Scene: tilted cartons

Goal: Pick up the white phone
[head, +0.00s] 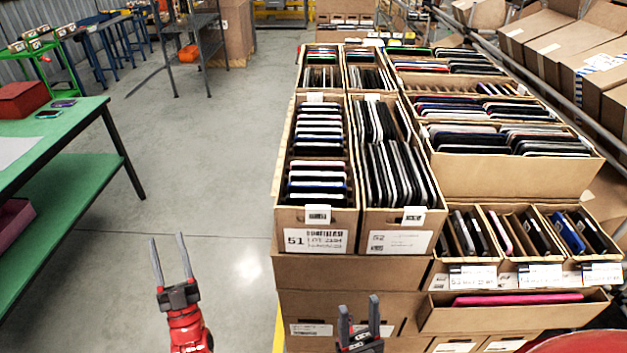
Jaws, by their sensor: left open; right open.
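Several phones with white or pale edges (319,130) stand in a row in the carton labelled 51 (316,240); I cannot tell which one is the white phone. A pale pink-white phone (500,231) stands in a small carton lower right. My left gripper (167,238) is open and empty, pointing up over the floor, left of the cartons and apart from them. My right gripper (358,304) is open and empty, low in front of the carton stack, below carton 51 and the carton of dark phones (398,240).
More cartons of phones (510,175) fill the right, with a long pink item (518,298) in a low tray. A green table (75,125) with two phones (48,114) stands at left. The grey floor (205,150) between is clear. A metal rail runs along the far right.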

